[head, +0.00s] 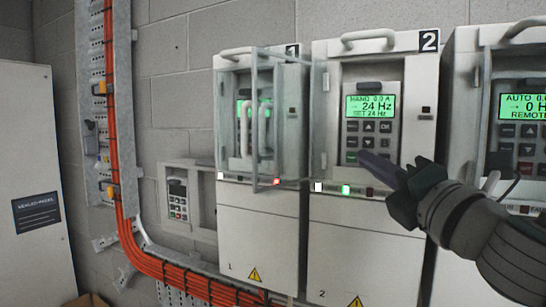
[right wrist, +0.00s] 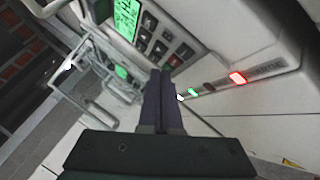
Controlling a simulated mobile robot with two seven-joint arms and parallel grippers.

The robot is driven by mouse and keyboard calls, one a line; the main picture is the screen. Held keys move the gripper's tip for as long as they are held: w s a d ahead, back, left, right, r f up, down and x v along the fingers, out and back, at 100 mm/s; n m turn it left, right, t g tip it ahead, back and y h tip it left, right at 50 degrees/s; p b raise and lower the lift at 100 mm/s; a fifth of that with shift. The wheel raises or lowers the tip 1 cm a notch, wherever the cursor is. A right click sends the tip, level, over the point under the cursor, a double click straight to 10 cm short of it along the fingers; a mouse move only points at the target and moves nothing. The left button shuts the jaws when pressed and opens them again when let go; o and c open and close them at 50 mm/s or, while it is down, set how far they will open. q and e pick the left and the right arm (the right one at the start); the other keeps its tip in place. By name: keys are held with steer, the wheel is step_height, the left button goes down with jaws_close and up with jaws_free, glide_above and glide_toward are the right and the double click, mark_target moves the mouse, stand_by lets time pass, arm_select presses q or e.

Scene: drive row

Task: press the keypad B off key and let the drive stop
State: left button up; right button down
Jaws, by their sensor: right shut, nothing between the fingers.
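Drive 2 (head: 372,230) carries a keypad (head: 386,142) with a lit green display (head: 370,107) reading HAND, 0.0 A, 24 Hz, SET 24 Hz. I see no letter B on any keypad. My right gripper (head: 364,155) is shut and empty, its fingertips over the lower keys of this keypad and hiding some of them. In the right wrist view the shut fingers (right wrist: 160,74) point toward a keypad (right wrist: 166,37) with dark and reddish keys. I cannot tell whether the tips touch a key. My left gripper is not in view.
Drive 1 (head: 257,235) stands left with a clear hinged guard (head: 264,120) projecting forward. A third drive (head: 518,130) at right reads AUTO, 0 Hz, REMOTE. A small keypad (head: 178,200) is low on the wall. Orange cables (head: 111,120) run down the left. Drive 2 has a lit green lamp (head: 346,190).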

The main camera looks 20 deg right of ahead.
steer(key=shift+d, duration=0.1)
stand_by(0.5)
steer(key=shift+w+d, duration=0.25)
steer(key=shift+w, duration=0.05)
steer(key=shift+w+d, duration=0.25)
steer(key=shift+d, duration=0.05)
stand_by(0.7)
steer(key=shift+s+a, duration=0.55)
steer(key=shift+a, duration=0.05)
stand_by(0.3)
steer(key=shift+s+a+p, duration=0.35)
steer(key=shift+s+a, duration=1.3)
steer(key=shift+a, duration=0.3)
